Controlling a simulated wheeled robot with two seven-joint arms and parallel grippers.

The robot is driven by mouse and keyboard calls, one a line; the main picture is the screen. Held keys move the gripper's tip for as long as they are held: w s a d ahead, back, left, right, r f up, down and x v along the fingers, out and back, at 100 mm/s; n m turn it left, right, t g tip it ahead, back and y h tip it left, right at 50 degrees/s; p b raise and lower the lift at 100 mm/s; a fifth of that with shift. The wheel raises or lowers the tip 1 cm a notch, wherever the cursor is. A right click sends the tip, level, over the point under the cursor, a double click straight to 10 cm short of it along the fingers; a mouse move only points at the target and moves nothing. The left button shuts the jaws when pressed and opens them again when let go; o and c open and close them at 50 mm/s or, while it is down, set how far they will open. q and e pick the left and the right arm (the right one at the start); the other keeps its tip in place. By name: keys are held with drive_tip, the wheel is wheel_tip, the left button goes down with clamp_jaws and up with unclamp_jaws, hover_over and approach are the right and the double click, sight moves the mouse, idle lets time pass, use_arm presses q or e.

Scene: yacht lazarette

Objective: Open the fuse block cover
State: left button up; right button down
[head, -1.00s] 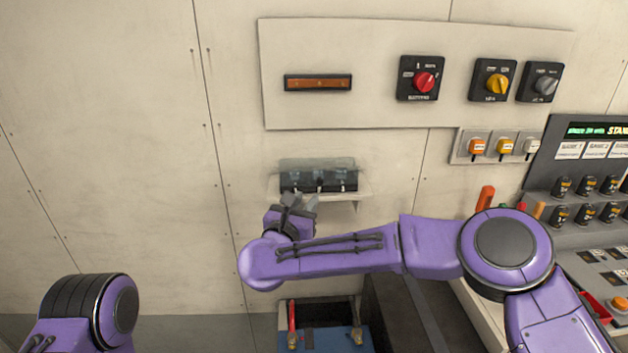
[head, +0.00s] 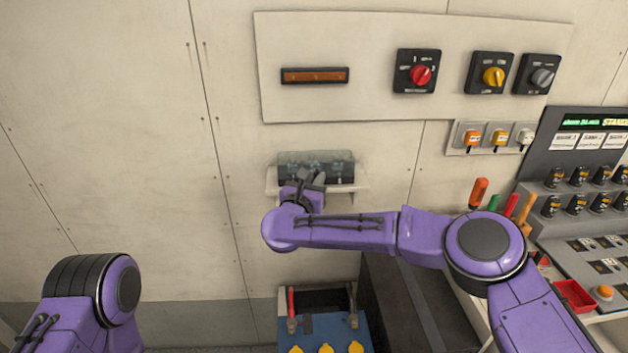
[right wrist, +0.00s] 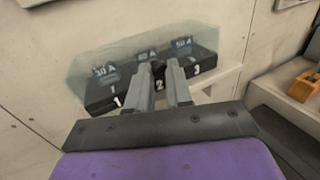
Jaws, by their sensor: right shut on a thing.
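The fuse block (head: 343,181) is a black unit on a small white wall shelf. Its clear cover (head: 338,160) lies over it, and I cannot tell whether it is tilted. In the right wrist view the cover (right wrist: 105,55) shows over fuses above the numbers 1, 2 and 3 on the block (right wrist: 100,98). My right gripper (head: 311,177) is at the front middle of the block. In the right wrist view its fingers (right wrist: 159,72) are shut on the cover's front edge near the 2; the fingers partly hide the contact. My left gripper is out of view.
Above is a panel (head: 370,110) with a red (head: 420,75), a yellow (head: 493,76) and a grey knob (head: 542,77). A control console (head: 575,210) stands at right. A blue box (head: 322,335) is below. The wall at left is clear.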

sight(314, 164)
drive_tip(key=shift+r+g+p, duration=0.6)
drive_tip(key=shift+r+g, duration=0.1)
drive_tip(key=shift+r, duration=0.35)
wheel_tip(314, 164, up, 2)
drive_tip(key=shift+r+n+g+y+p, duration=0.25)
drive_tip(key=shift+n+g+y+p, duration=0.25)
drive_tip(key=shift+g+p, duration=0.45)
drive_tip(key=shift+w+r+n+g+y+p, duration=0.15)
drive_tip(key=shift+w+r+n+g+p, duration=0.15)
drive_tip(key=shift+r+g+p, duration=0.65)
drive_tip(key=shift+w+r+n+g+y+p, duration=0.25)
drive_tip(key=shift+r+g+p, duration=0.25)
drive_tip(key=shift+p, duration=0.75)
